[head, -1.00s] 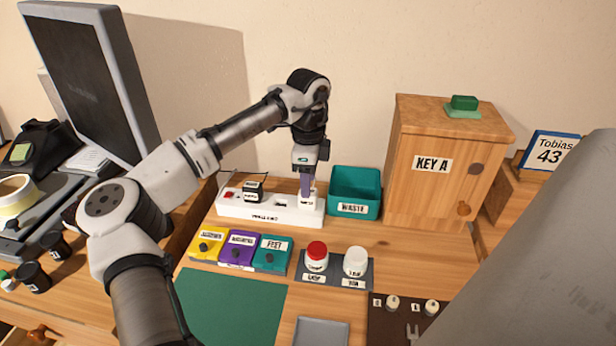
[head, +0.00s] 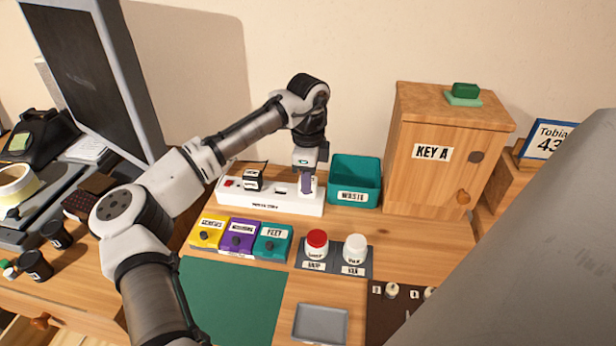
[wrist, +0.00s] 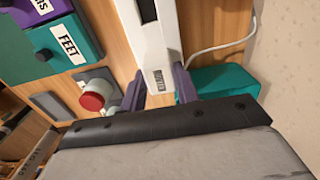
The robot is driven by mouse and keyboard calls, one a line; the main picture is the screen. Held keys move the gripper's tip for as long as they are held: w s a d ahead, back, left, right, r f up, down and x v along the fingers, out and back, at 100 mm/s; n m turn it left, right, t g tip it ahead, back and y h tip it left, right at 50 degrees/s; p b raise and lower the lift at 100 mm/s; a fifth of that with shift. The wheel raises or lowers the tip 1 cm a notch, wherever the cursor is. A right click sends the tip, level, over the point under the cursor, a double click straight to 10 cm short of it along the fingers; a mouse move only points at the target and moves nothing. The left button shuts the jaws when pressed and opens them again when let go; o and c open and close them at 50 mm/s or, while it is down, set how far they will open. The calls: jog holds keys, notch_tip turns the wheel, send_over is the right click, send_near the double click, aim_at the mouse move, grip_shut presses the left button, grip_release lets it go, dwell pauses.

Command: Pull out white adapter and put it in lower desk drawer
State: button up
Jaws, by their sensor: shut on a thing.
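The white adapter (wrist: 157,68) has a small dark-lettered label and sits between the two purple fingers of my gripper (wrist: 160,92) in the wrist view. In the head view my gripper (head: 306,184) points down at the right end of the white power strip (head: 262,200), shut on the adapter. The fingers and wrist partly hide the adapter there, and I cannot tell whether it is still seated in its socket. A drawer front with a round wooden knob (head: 40,321) shows at the lower left; which drawer it is cannot be told.
A black adapter (head: 254,179) is in the strip's left part. A teal waste bin (head: 353,197) stands close right of my gripper, with the KEY A cabinet (head: 438,155) beyond.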

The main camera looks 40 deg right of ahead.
jog(key=shift+r, duration=0.2)
jog(key=shift+r+p, duration=0.4)
jog(key=shift+p, duration=0.25)
jog(key=shift+r+p, duration=0.6)
jog(key=shift+p, duration=0.05)
jog(key=shift+r+p, duration=2)
jog(key=shift+p, duration=0.15)
jog(key=shift+f, duration=0.15)
